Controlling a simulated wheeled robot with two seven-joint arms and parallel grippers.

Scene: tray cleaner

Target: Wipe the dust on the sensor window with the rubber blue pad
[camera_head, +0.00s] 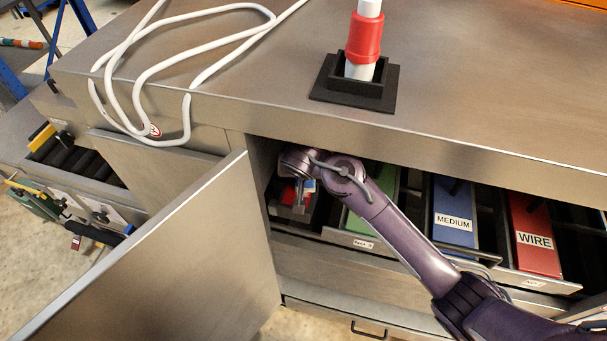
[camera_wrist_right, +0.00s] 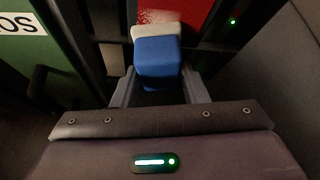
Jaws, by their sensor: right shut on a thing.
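My right arm reaches into the open cabinet bay, and its gripper (camera_head: 299,203) is inside. In the right wrist view the gripper (camera_wrist_right: 160,92) is shut on the blue pad (camera_wrist_right: 158,58), which has a whitish far end. A red panel (camera_wrist_right: 192,18), seemingly the sensor window, lies just beyond the pad. Pale speckled dust (camera_wrist_right: 158,16) covers part of it beside the pad's far end. I cannot tell whether the pad touches the panel. In the head view a bit of red (camera_head: 289,195) shows by the gripper. My left gripper is not in view.
An open cabinet door (camera_head: 190,255) stands left of the bay. To its right are bins with green, blue (camera_head: 455,210) and red (camera_head: 532,235) contents. The counter edge (camera_head: 400,140) overhangs the arm. A white cable (camera_head: 150,75) and red-and-white post (camera_head: 365,40) are on top.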

